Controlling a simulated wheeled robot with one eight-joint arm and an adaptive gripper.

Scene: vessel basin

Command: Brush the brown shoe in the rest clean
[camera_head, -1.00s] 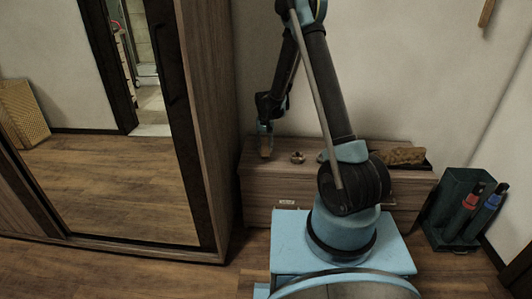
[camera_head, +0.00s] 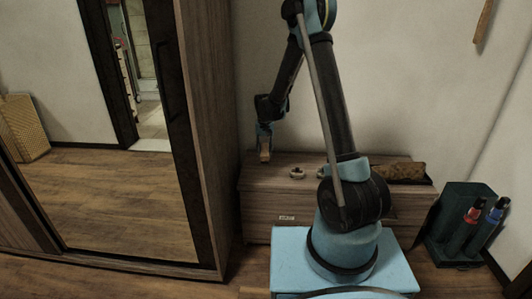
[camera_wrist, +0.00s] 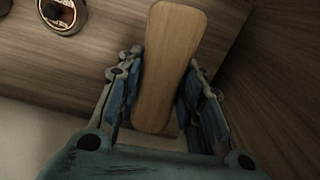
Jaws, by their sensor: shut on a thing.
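My gripper (camera_head: 265,137) is shut on a wooden brush (camera_head: 265,156) at the left end of the low cabinet. In the wrist view, the brush's smooth, pale wooden back (camera_wrist: 167,65) lies between the two fingers of the gripper (camera_wrist: 160,100); its bristles are not visible. A brown, rough-looking thing (camera_head: 402,172), which may be the brown shoe, lies on a dark base at the cabinet's right end, well apart from my gripper. My arm stands in front of the cabinet between them, and the shoe's details are too small to tell.
A small round tin (camera_head: 297,173) stands on the cabinet (camera_head: 262,205) right of the brush; it also shows in the wrist view (camera_wrist: 62,14). Another small thing is partly behind my arm. A mirrored wardrobe (camera_head: 205,130) stands left. A dark green bin (camera_head: 447,235) with bottle-like things stands right.

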